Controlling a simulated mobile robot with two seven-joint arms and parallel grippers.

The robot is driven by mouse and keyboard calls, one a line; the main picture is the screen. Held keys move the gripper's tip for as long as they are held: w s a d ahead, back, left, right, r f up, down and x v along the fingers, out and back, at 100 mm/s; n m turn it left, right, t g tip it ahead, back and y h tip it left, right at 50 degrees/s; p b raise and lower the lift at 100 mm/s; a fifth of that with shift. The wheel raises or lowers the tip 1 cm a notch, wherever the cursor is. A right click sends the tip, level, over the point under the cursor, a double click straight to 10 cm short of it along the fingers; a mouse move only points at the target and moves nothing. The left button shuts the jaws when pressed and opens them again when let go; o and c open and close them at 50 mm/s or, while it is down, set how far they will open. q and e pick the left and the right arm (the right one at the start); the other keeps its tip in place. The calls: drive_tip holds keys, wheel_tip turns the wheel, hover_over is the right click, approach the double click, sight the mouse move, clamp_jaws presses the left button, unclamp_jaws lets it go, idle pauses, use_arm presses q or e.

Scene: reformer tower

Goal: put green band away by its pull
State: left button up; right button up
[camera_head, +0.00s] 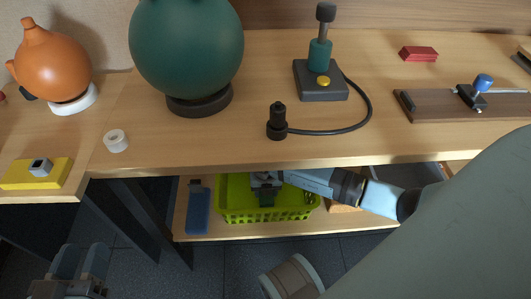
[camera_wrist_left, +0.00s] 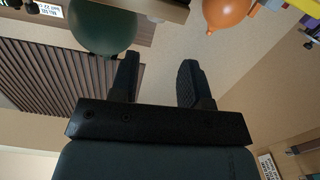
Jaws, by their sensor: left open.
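I cannot make out the green band for certain. A lime-green basket (camera_head: 232,212) stands on the shelf under the table. My right arm reaches in from the right, and its right gripper (camera_head: 266,186) is at the basket. A small dark piece (camera_head: 267,199) shows below that gripper; I cannot tell if it is a fingertip, a pull or part of the band. Whether the right gripper is open is too small to see. My left gripper (camera_head: 82,262) is low at the bottom left, open and empty; its spread fingers show in the left wrist view (camera_wrist_left: 157,80).
The tabletop holds a teal ball (camera_head: 187,50), an orange ball-shaped object (camera_head: 52,65), a joystick (camera_head: 320,72) with a cable, a red block (camera_head: 419,54), a yellow block (camera_head: 35,173) and a white ring (camera_head: 116,141). A blue item (camera_head: 198,210) lies left of the basket.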

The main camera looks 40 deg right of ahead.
wheel_tip(320, 180, down, 4)
drive_tip(key=shift+r+b, duration=0.25)
drive_tip(key=shift+b, duration=0.65)
drive_tip(key=shift+f, duration=0.2)
drive_tip(key=shift+r, duration=0.15)
drive_tip(key=shift+f, duration=0.2)
drive_tip(key=o, duration=1)
drive_tip(key=shift+c, duration=0.2)
use_arm(q)
drive_tip(key=shift+w+a+r+m+t, duration=0.15)
drive_tip(key=shift+w+a+m+t, duration=0.25)
drive_tip(key=shift+m, duration=0.3)
drive_tip(key=shift+d, duration=0.1)
